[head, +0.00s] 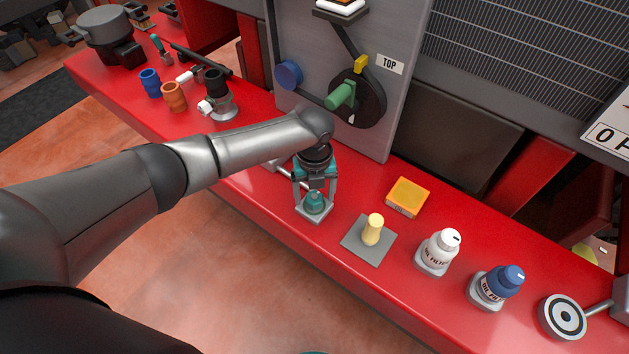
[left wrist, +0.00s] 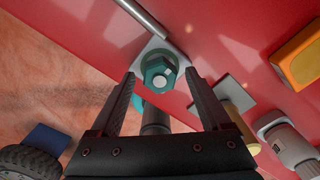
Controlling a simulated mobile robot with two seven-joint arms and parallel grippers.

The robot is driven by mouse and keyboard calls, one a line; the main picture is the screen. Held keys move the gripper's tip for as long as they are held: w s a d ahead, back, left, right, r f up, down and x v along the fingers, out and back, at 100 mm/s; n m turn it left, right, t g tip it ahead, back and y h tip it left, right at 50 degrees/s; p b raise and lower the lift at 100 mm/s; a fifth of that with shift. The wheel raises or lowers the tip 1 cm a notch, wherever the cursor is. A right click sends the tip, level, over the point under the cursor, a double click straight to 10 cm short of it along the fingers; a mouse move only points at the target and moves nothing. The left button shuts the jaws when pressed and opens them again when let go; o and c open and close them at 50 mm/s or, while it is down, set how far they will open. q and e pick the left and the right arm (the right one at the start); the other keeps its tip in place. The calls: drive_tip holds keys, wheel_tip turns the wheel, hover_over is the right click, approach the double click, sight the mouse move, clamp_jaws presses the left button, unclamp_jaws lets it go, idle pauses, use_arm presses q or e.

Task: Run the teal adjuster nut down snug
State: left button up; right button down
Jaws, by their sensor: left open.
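The teal adjuster nut (head: 314,203) sits on a small grey plate (head: 303,212) near the front edge of the red bench. In the left wrist view the teal nut (left wrist: 158,71) shows between and just beyond the fingertips. My left gripper (head: 315,197) comes down from above with its fingers on either side of the nut. It is open, and in the left wrist view (left wrist: 160,88) gaps show between the fingers and the nut. My right gripper is not in view.
A yellow peg (head: 373,228) on a grey plate, an orange block (head: 407,197), and white (head: 438,251) and blue-capped (head: 496,287) bottles stand to the right. A grey panel (head: 400,110) with a green knob (head: 341,96) rises behind. Blue and orange cups (head: 174,97) stand left.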

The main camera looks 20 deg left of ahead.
sight(314, 196)
use_arm(q)
wheel_tip(314, 196, up, 15)
drive_tip(key=p, duration=0.1)
idle(0.3)
idle(0.4)
